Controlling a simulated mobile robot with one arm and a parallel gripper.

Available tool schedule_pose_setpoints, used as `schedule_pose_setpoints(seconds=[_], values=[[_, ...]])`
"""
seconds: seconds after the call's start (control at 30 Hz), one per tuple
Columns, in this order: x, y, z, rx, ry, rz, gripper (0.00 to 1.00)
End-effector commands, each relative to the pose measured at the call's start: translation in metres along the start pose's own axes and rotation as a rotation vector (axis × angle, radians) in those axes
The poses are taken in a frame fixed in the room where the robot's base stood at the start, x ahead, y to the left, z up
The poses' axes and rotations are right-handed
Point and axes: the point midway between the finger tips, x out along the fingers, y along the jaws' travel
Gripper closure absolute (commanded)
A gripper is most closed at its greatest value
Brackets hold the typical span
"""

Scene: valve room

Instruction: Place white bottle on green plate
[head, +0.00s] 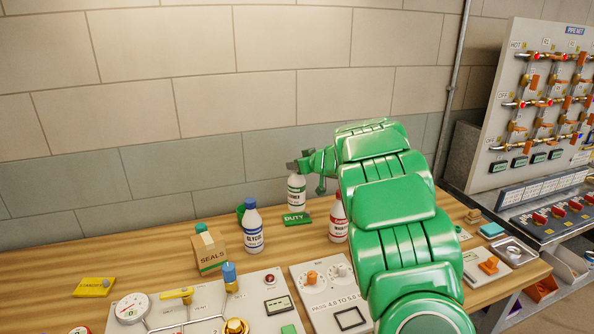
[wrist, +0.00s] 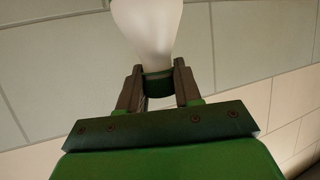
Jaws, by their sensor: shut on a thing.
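The white bottle (head: 297,192) with a green label is upright in the head view. My gripper (head: 300,166) is shut on its top. In the wrist view the white bottle (wrist: 148,28) shows between the two fingers of my gripper (wrist: 157,85), which close on its dark green cap or neck. The green plate (head: 297,219), marked "DUTY", is on the wooden bench directly below the bottle. The bottle's base is at the plate's back part in the picture; I cannot tell whether it touches or hovers just above.
A blue-capped bottle (head: 253,229) stands left of the plate, and a red-labelled bottle (head: 338,222) right of it, partly behind my arm. A SEALS box (head: 209,252) is farther left. Control panels (head: 330,293) fill the bench front. The block wall (head: 240,110) is behind.

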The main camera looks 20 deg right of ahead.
Motion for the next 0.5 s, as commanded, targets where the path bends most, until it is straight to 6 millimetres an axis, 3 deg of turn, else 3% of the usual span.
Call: schedule_pose_setpoints(seconds=[0.17, 0.5], values=[[0.008, -0.001, 0.017, 0.001, 0.0, -0.001, 1.0], [0.008, 0.0, 0.019, 0.0, 0.001, 0.0, 1.0]])
